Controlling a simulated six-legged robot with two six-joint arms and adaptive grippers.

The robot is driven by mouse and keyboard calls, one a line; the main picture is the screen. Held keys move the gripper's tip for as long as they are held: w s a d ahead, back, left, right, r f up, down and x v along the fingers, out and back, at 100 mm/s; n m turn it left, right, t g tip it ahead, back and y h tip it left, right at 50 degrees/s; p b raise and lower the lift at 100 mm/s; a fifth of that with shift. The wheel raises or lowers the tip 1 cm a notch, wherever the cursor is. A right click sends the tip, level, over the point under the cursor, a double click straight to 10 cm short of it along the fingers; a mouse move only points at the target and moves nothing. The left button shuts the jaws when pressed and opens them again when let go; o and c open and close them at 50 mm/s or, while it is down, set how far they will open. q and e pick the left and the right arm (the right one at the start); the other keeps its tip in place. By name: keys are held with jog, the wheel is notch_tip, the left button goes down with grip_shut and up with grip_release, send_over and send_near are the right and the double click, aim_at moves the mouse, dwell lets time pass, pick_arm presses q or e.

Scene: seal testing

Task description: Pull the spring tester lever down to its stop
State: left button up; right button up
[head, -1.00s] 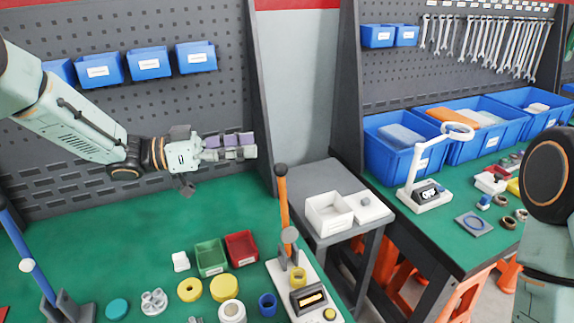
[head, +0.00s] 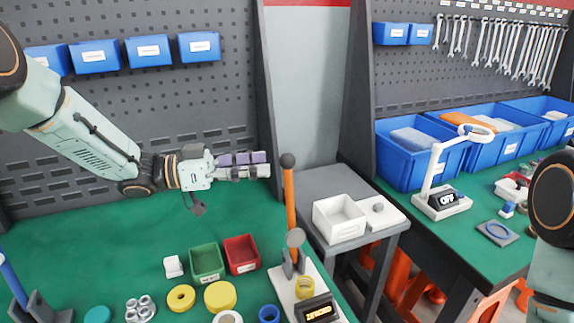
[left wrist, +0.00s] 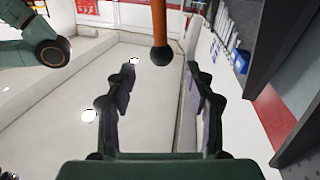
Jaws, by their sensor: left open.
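The spring tester (head: 313,286) stands at the front right of the green bench. Its orange lever (head: 290,200) stands almost upright, with a dark ball knob (head: 287,160) on top. My left gripper (head: 262,165) is open and empty, just left of the lever's top in the head view, apart from it. In the left wrist view the knob (left wrist: 161,54) and part of the orange lever (left wrist: 159,20) show ahead, between and beyond the open fingers (left wrist: 161,85). My right gripper is out of view.
A blue lever (head: 12,275) stands at the left edge. Green (head: 207,262) and red (head: 241,254) bins and several yellow, white and blue parts lie left of the tester. A stand with a white box (head: 339,219) is to its right. Space above the bench is clear.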

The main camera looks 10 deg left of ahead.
aim_at(288, 161)
pick_arm(q)
jog(key=shift+x, duration=3.4)
jog(key=shift+w, duration=0.1)
jog(key=shift+a, duration=0.15)
jog(key=c, duration=0.4)
grip_shut()
